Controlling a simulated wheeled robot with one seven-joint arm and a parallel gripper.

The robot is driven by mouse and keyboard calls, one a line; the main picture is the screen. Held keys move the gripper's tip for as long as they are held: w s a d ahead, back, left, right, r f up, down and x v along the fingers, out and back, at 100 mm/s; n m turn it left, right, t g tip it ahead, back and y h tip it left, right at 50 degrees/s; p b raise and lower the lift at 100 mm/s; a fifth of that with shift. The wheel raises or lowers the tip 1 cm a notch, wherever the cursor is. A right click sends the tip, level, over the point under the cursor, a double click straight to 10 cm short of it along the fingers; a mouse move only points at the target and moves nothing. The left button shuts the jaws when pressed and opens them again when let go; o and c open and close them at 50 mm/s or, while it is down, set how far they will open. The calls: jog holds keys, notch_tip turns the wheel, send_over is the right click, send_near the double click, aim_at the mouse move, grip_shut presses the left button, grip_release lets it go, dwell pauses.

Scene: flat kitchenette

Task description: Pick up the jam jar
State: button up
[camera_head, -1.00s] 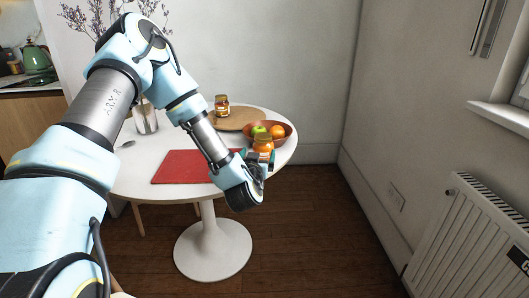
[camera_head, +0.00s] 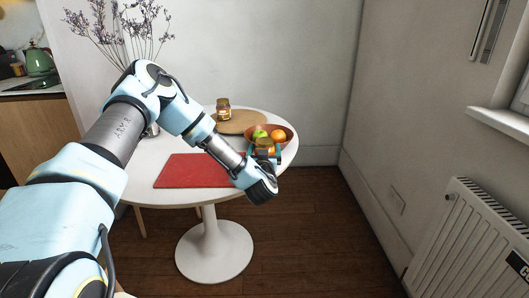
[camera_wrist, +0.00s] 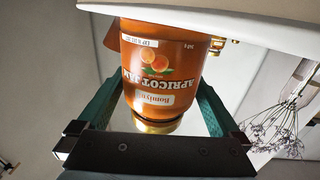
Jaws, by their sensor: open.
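An apricot jam jar (camera_wrist: 163,70) with an orange label and gold lid fills the middle of the wrist view, upside down in that picture. In the head view the jam jar (camera_head: 264,146) stands near the table's right edge, in front of the fruit bowl, partly hidden by my gripper. My gripper (camera_wrist: 158,112) is open, with one green finger on each side of the jar. The right finger looks very close to the jar; I cannot tell whether it touches. In the head view my gripper (camera_head: 264,155) is at the jar.
A brown bowl (camera_head: 254,143) of apples and oranges is right behind the jar. Another jar (camera_head: 223,111) stands on a round wooden board (camera_head: 243,127) at the back. A red mat (camera_head: 190,171) lies left of my gripper on the white table (camera_head: 146,186).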

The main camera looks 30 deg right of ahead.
jog(key=shift+x, duration=1.05)
jog(key=shift+r, duration=0.1)
grip_shut()
